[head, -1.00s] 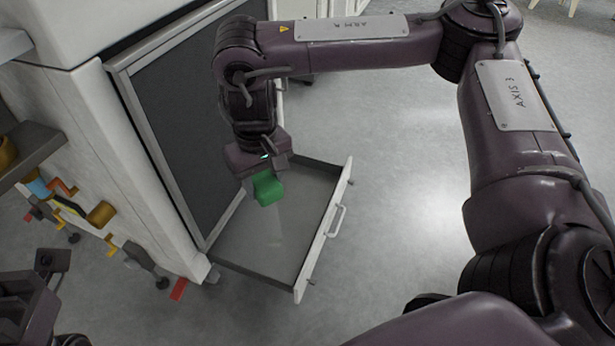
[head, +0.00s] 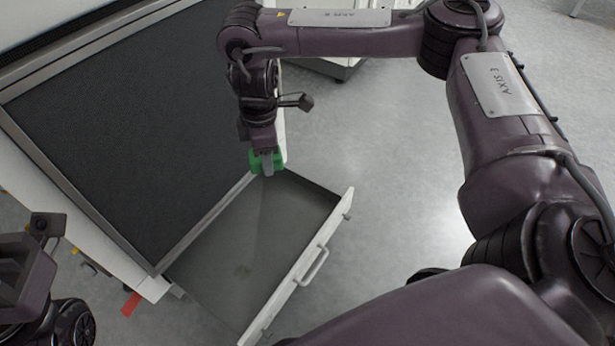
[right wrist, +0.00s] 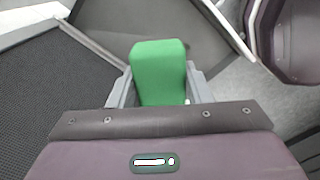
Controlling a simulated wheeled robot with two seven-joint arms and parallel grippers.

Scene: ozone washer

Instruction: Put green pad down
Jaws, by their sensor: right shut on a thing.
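The green pad (head: 256,163) is held between the fingers of my right gripper (head: 267,168), which is shut on it. The pad hangs over the far inner corner of the open drawer, near the cabinet side. Whether it touches the drawer floor I cannot tell. In the right wrist view the green pad (right wrist: 158,72) stands up between the grey fingers of my right gripper (right wrist: 160,85). Part of my left arm shows at the lower left of the head view, but its fingertips cannot be made out clearly.
The open drawer (head: 235,270) looks empty, with a white front and handle (head: 312,266) on the right. A red piece (head: 131,304) lies at the lower left. Grey floor is clear on the right.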

